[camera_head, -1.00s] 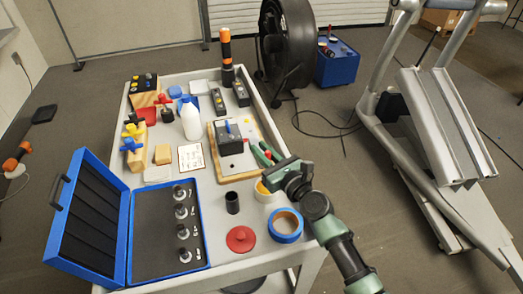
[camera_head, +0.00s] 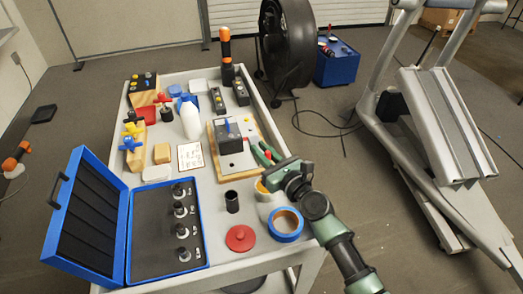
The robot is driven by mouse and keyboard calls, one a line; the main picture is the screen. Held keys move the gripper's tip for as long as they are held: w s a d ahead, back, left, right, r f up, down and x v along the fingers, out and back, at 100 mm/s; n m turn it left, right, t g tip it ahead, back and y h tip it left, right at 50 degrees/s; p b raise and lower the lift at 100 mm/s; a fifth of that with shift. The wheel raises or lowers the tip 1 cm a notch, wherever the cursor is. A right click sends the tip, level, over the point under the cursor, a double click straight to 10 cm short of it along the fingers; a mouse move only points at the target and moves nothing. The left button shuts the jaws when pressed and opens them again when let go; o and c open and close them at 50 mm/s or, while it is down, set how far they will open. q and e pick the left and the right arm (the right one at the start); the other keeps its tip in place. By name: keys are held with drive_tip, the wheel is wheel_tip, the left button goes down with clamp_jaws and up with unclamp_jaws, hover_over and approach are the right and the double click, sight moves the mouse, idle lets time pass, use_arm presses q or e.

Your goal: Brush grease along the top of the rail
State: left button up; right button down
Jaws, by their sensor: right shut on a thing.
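The rail (camera_head: 437,125) is a grey, grooved metal track sloping on the elliptical frame at the right, with its top side bare in view. My right gripper (camera_head: 272,179) is over the right edge of the cart, low over a small pale pot (camera_head: 267,195) with yellow at its top. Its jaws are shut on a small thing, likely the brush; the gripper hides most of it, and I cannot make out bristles. The gripper is well to the left of the rail. My left gripper is not in view.
The grey cart (camera_head: 215,271) holds an open blue case (camera_head: 86,230), blue tape (camera_head: 286,224), a red lid (camera_head: 240,238), a black cup (camera_head: 232,201), a white bottle (camera_head: 190,120) and red-green handled pliers (camera_head: 262,155). Open floor with a dark cable separates cart and elliptical.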

drive_tip(key=shift+f+b, duration=0.4)
drive_tip(key=shift+f, duration=0.15)
drive_tip(key=shift+f, duration=0.1)
idle(1.0)
wheel_tip(320, 180, up, 7)
drive_tip(key=p, duration=0.7)
idle(0.8)
